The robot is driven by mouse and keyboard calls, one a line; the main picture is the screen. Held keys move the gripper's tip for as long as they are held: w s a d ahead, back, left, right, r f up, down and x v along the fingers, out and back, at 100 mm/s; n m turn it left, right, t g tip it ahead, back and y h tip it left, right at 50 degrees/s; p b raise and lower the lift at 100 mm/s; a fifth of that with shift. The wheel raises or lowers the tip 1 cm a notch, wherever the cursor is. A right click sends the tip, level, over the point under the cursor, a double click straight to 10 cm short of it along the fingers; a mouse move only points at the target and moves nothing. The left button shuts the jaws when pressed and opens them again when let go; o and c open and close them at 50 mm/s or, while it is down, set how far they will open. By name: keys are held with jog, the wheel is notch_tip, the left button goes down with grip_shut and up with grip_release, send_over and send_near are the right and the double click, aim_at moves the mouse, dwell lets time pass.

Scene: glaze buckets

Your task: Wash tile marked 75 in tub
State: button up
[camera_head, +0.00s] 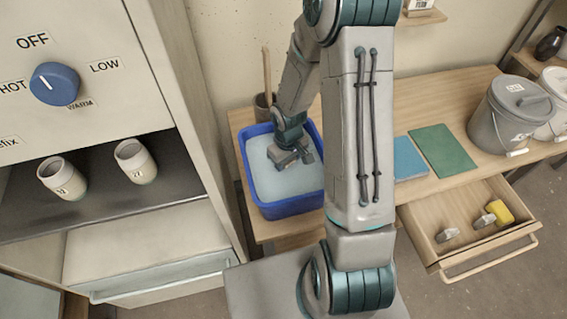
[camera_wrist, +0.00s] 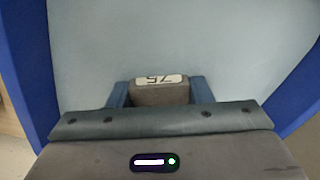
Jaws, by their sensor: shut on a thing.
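The blue tub (camera_head: 291,211) stands on the wooden bench, filled with pale, cloudy water (camera_head: 272,183). My gripper (camera_head: 300,160) is over the tub, inside its rim as seen from the head camera. In the wrist view, my gripper (camera_wrist: 160,92) is shut on a grey tile (camera_wrist: 160,95) with a white label reading 75. The pale water (camera_wrist: 185,45) and the tub's blue wall (camera_wrist: 35,75) lie around it. The tile's lower part is hidden by the gripper, and I cannot tell how deep it sits in the water.
An open drawer (camera_head: 440,225) holds small items. A pot with a stick (camera_head: 262,108) stands behind the tub. Two cups stand on the left shelf (camera_head: 105,190).

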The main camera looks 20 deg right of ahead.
jog(key=shift+d, duration=0.3)
jog(key=shift+a, duration=0.1)
jog(key=shift+a+b, duration=0.4)
jog(key=shift+a, duration=0.75)
jog(key=shift+d, duration=0.1)
jog(key=shift+d, duration=1.15)
jog(key=shift+a, duration=1.25)
